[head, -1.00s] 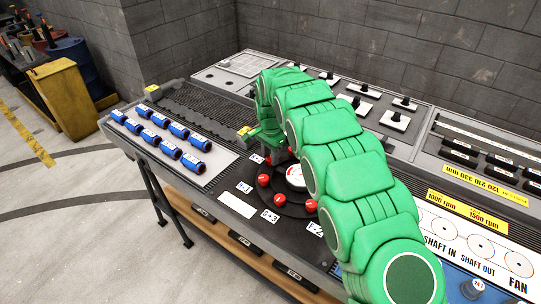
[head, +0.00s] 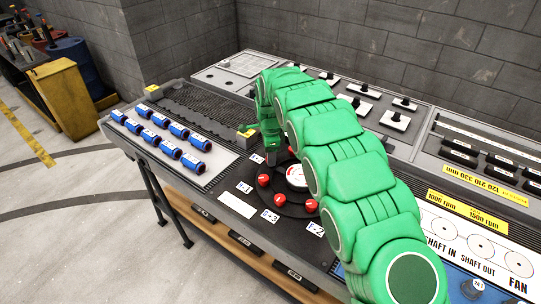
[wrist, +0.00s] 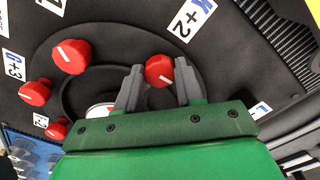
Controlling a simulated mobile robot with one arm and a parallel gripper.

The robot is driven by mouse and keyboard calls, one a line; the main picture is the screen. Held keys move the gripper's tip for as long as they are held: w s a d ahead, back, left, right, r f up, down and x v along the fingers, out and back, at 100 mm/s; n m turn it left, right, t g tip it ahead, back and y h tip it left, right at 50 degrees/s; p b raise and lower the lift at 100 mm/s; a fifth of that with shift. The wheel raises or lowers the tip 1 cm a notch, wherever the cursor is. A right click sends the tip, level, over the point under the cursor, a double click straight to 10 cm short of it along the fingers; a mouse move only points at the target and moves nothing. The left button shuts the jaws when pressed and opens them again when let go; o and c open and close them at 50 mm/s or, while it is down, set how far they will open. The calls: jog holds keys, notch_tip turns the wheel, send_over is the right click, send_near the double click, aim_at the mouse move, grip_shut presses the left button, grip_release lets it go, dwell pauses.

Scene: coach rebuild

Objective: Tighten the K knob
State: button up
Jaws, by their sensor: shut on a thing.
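The K knob (wrist: 158,72) is a red round knob with a white line on top. In the wrist view it sits between the two grey fingers, beside the white "K +2" label (wrist: 195,19). My gripper (wrist: 160,67) is shut on this knob from its sides. In the head view my gripper (head: 272,153) is down at the far side of the black round plate (head: 290,208). The held knob is hidden there by my green arm.
Other red knobs (wrist: 71,56) with white lines stand around the same plate, close to the left finger. A white-faced dial (head: 297,176) is at the plate's centre. Several blue cylinders (head: 190,162) lie on the bench's left. A grey block with a yellow top (head: 246,131) stands near my gripper.

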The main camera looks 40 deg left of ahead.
dwell(0.4)
jog(key=o, duration=1)
jog(key=shift+o, duration=0.2)
jog(key=shift+r, duration=3.9)
